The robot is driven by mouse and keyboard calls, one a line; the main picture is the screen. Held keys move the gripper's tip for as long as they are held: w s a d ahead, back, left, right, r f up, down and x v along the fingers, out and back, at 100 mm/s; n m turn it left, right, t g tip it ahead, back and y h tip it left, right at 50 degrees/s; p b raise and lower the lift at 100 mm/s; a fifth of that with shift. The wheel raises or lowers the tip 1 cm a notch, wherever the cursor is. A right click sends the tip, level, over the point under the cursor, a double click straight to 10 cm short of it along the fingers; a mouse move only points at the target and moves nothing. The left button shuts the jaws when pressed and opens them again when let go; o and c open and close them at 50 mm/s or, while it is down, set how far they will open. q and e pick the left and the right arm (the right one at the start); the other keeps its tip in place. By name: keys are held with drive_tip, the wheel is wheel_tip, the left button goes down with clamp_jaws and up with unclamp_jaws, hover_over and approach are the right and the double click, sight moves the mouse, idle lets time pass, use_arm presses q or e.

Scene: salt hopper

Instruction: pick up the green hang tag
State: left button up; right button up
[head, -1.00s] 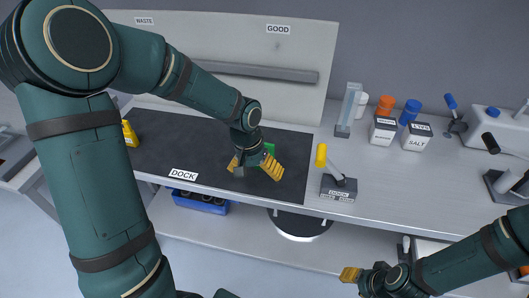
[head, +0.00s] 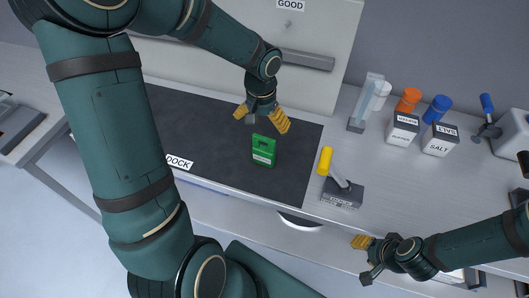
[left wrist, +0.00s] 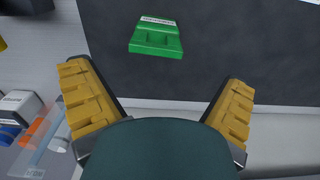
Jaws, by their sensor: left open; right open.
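The green hang tag (head: 264,150) lies flat on the dark mat (head: 212,171), with a white label strip at its near end. In the left wrist view the tag (left wrist: 157,39) shows near the top, beyond the fingertips. My left gripper (head: 262,116) is open and empty, just behind the tag and apart from it, apparently above the mat. In the left wrist view its yellow fingers (left wrist: 157,105) are spread wide. My right gripper (head: 364,259) is open and empty in front of the bench's front edge, far from the tag.
A grey block with a yellow-handled tool (head: 342,192) stands right of the mat. Behind it are a clear upright holder (head: 365,103), a labelled box (head: 403,128) and a SALT box (head: 439,140). A backboard with a grey rail (head: 305,59) rises behind the mat. The mat around the tag is clear.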

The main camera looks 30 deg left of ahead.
sight(264, 137)
use_arm(q)
drive_tip(key=f, duration=0.3)
drive_tip(key=shift+w, duration=0.2)
drive_tip(key=shift+s+d+f, duration=0.1)
drive_tip(key=shift+f, duration=0.6)
wheel_tip(264, 137, down, 4)
drive_tip(key=shift+d+f+b, duration=0.1)
drive_tip(key=shift+b, duration=0.4)
drive_tip(key=c, duration=1.2)
